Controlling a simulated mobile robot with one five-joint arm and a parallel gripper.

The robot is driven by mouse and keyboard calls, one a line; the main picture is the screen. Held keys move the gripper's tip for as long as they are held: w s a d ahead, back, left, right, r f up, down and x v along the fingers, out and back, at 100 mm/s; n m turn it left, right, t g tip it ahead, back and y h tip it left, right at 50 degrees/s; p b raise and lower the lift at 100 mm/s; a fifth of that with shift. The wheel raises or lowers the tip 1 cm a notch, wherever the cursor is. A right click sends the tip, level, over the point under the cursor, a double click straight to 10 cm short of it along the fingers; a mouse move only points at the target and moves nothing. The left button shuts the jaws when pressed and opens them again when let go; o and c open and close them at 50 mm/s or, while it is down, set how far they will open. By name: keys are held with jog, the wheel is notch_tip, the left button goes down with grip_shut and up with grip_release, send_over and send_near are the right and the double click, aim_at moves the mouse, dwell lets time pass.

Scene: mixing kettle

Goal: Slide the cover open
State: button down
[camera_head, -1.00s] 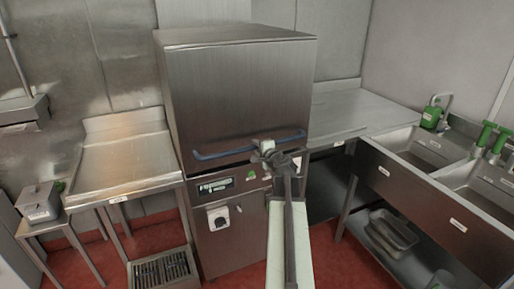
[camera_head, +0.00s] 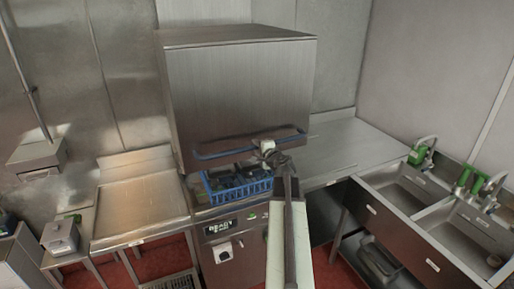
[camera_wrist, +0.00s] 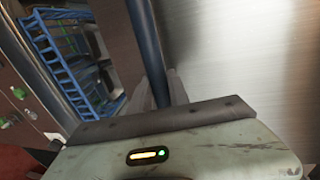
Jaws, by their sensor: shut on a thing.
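The cover (camera_head: 240,92) is a big brushed-metal hood on the machine in the middle of the head view. A blue bar handle (camera_head: 240,146) runs along its lower front. The cover is raised part way, with a gap below it. My gripper (camera_head: 268,149) is at the right part of the handle. In the wrist view the blue bar (camera_wrist: 150,50) passes between the fingers of my gripper (camera_wrist: 163,90), which is shut on it. The cover's metal face (camera_wrist: 235,55) fills the right of that view.
A blue rack (camera_head: 238,186) with dark items shows in the gap; it also shows in the wrist view (camera_wrist: 62,62). A control panel (camera_head: 224,227) is below. Metal counters stand left (camera_head: 140,205) and right (camera_head: 345,150). Sinks (camera_head: 405,195) with green bottles are at the right.

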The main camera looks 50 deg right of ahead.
notch_tip(320, 180, up, 12)
jog(key=p, duration=0.8)
jog(key=shift+f+p, duration=0.25)
jog(key=shift+p, duration=0.1)
jog(key=shift+f, duration=0.1)
jog(key=c, duration=1.3)
grip_release()
jog(key=shift+w, duration=0.1)
jog(key=shift+o, duration=0.2)
jog(key=p+v, duration=0.1)
jog(key=v, duration=0.7)
